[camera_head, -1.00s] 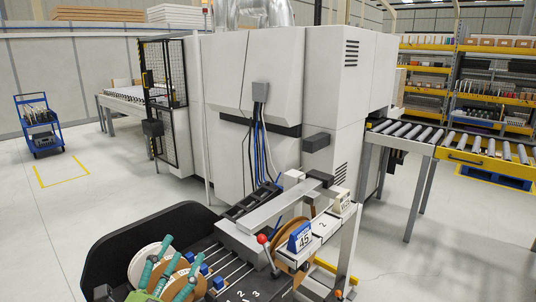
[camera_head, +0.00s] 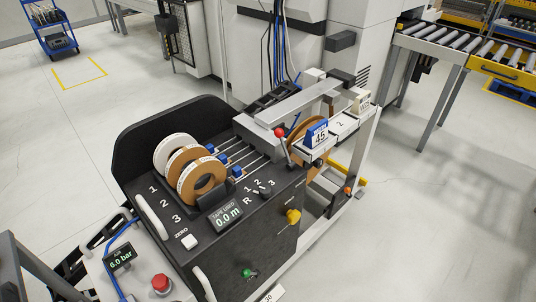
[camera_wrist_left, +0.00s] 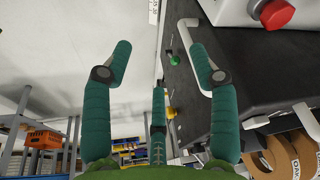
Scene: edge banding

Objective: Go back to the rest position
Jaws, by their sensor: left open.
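My left gripper (camera_wrist_left: 160,58) shows in the left wrist view with its green padded fingers spread wide and nothing between them. It is not seen in the head view. Beyond it in the wrist view are the dark side of the banding unit with a green knob (camera_wrist_left: 174,60) and a pale handle (camera_wrist_left: 190,40). In the head view, three edge-band rolls (camera_head: 203,180) stand in a row on the black banding unit (camera_head: 215,115). The wrist view shows brown rolls (camera_wrist_left: 277,158) at its lower right. My right gripper is in neither view.
A red button (camera_head: 161,284) and a "6.0 bar" gauge (camera_head: 121,257) sit at the unit's front left. A roller conveyor (camera_head: 450,53) stands at the right and a blue cart (camera_head: 50,28) at the far left. The grey floor (camera_head: 440,230) at right is mostly clear.

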